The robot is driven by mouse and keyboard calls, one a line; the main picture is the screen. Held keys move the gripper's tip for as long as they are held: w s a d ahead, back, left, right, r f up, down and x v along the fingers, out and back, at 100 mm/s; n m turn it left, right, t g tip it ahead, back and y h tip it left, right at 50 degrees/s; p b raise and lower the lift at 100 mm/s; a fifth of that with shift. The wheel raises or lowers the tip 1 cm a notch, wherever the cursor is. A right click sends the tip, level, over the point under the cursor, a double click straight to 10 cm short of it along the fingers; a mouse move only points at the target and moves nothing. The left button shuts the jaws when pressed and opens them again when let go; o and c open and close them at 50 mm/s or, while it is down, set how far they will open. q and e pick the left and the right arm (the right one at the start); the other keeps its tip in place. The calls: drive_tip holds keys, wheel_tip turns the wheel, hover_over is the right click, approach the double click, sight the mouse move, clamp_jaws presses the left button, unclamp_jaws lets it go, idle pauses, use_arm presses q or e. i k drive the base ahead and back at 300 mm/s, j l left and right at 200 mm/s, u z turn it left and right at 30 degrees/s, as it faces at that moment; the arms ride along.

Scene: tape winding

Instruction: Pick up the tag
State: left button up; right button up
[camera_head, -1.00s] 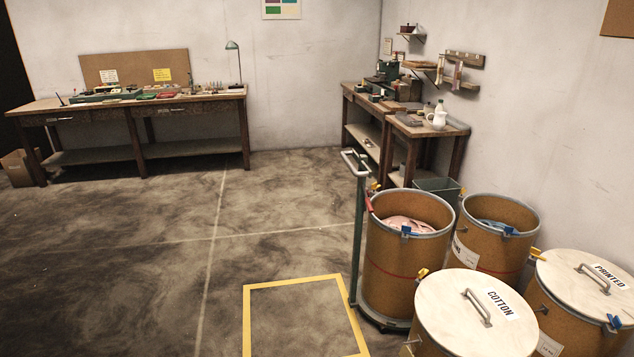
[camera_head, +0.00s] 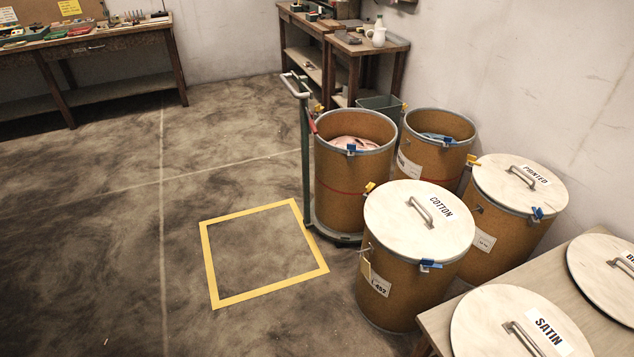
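A small tan tag-like piece (camera_head: 366,270) shows at the left side of the drum lidded COTTON (camera_head: 400,290), beside a white label (camera_head: 380,284) on its wall. I cannot tell for sure whether it is the tag. Other pale labels show on the drum lidded PRINTED (camera_head: 484,240) and on the open drum behind (camera_head: 408,166). Neither of my grippers is in view.
An open drum with pink material (camera_head: 353,185) stands on a green-handled trolley (camera_head: 306,150). A yellow floor square (camera_head: 212,270) is empty. SATIN lid (camera_head: 490,325) lies on a low table (camera_head: 436,320) at the lower right. Floor at left is clear.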

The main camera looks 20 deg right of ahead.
sight(366, 264)
drive_tip(key=i+j+z, duration=0.1)
drive_tip(key=z, duration=0.4)
drive_tip(key=i+j+z, duration=0.1)
drive_tip(key=z, duration=0.35)
